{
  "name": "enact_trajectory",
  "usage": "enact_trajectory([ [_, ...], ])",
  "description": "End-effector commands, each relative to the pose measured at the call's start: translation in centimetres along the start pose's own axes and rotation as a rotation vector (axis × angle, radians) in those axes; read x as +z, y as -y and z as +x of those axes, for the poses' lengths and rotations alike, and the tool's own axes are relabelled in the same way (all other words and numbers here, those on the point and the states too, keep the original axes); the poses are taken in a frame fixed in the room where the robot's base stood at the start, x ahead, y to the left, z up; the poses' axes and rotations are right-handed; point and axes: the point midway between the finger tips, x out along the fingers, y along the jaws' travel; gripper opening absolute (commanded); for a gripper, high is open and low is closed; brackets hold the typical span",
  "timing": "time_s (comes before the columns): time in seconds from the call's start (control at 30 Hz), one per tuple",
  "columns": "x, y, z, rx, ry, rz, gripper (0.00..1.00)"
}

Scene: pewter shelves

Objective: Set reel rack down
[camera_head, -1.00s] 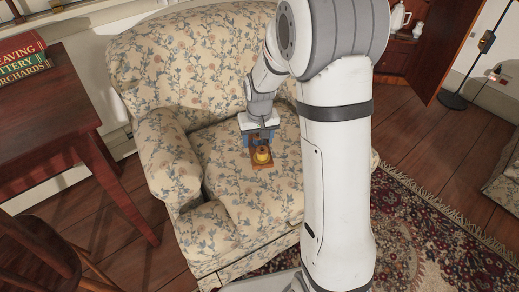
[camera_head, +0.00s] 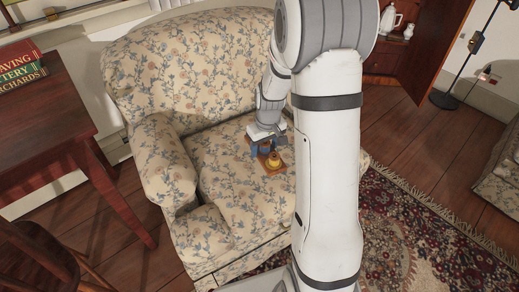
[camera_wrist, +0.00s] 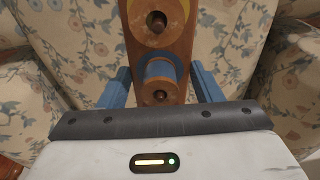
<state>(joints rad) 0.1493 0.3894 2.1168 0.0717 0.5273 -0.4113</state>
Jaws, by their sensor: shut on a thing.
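The reel rack (camera_head: 268,169) is a small wooden piece with a yellow reel (camera_head: 274,161) on it. It is at the floral armchair's seat cushion in the head view. In the wrist view the rack (camera_wrist: 184,92) stretches away between blue fingers, with a blue-banded reel (camera_wrist: 160,70) between them and another reel (camera_wrist: 157,22) farther out. My gripper (camera_head: 263,147) is shut on the rack. I cannot tell whether the rack's underside touches the cushion. My arm hides part of the chair.
The armchair (camera_head: 240,205) has bare seat around the rack, with arms and a high back. A dark wooden table (camera_head: 35,125) with books (camera_head: 22,68) stands at the left. A patterned rug (camera_head: 400,235) lies at the right.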

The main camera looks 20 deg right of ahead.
Motion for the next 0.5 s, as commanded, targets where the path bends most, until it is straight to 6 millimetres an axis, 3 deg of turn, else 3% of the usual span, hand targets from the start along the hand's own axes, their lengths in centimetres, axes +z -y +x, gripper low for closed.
enact_trajectory([
  [0.1,1.4,-1.8,-0.4,-0.004,0.000,-0.048,0.14],
  [0.27,2.3,-2.7,0.0,-0.008,-0.001,-0.089,0.14],
  [0.5,2.9,-2.8,3.8,-0.008,0.001,-0.097,0.14],
])
